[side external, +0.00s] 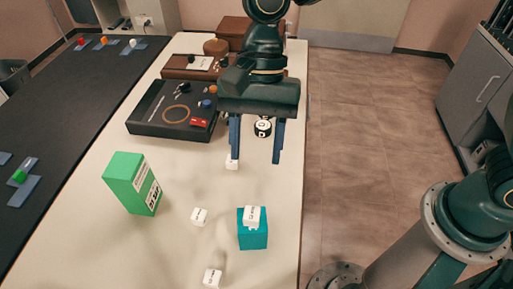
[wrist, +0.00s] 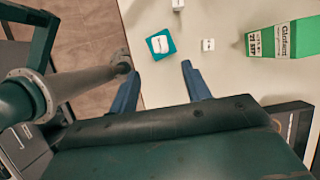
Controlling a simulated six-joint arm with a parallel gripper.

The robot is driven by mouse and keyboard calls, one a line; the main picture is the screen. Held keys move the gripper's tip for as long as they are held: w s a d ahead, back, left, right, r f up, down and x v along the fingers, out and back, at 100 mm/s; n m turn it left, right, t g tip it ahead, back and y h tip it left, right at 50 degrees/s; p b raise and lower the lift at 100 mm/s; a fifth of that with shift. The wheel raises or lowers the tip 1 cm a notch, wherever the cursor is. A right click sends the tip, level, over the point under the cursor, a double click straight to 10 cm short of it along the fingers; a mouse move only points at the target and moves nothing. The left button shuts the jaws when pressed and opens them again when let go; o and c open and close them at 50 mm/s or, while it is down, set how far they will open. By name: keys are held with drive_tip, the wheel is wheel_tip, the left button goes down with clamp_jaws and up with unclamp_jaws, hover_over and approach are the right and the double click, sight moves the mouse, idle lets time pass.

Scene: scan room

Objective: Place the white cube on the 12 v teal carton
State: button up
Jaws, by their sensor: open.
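The teal carton (side external: 254,240) stands on the pale table near the front right edge. A white cube (side external: 252,215) with dark print rests on its top. In the wrist view the cube (wrist: 159,44) sits within the top of the teal carton (wrist: 164,33). My gripper (side external: 256,160) is open and empty, above and behind the teal carton and apart from the cube. Its two blue fingers show in the wrist view (wrist: 158,71). Other similar white cubes lie on the table: one (side external: 199,216) left of the carton, one (side external: 212,278) at the front, one (side external: 232,163) near my left finger.
A green carton (side external: 133,183) stands upright at the left. A dark tray (side external: 150,127) with small tools and a brown tray (side external: 179,68) lie behind. A black and white round item (side external: 263,128) is behind my fingers. The table's right edge is close to the teal carton.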

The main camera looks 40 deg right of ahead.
drive_tip(key=s+d+r+n+t, duration=0.1)
drive_tip(key=d+r+n+t, duration=0.2)
drive_tip(key=d, duration=0.5)
drive_tip(key=s+d+r+n+t, duration=0.2)
drive_tip(key=d+r, duration=0.4)
drive_tip(key=d, duration=0.2)
drive_tip(key=s+d+n+t+h, duration=0.3)
drive_tip(key=s+d, duration=0.6)
drive_tip(key=d, duration=0.4)
drive_tip(key=shift+d+f+n+t, duration=0.3)
drive_tip(key=shift+n+t, duration=0.1)
drive_tip(key=shift+n, duration=0.1)
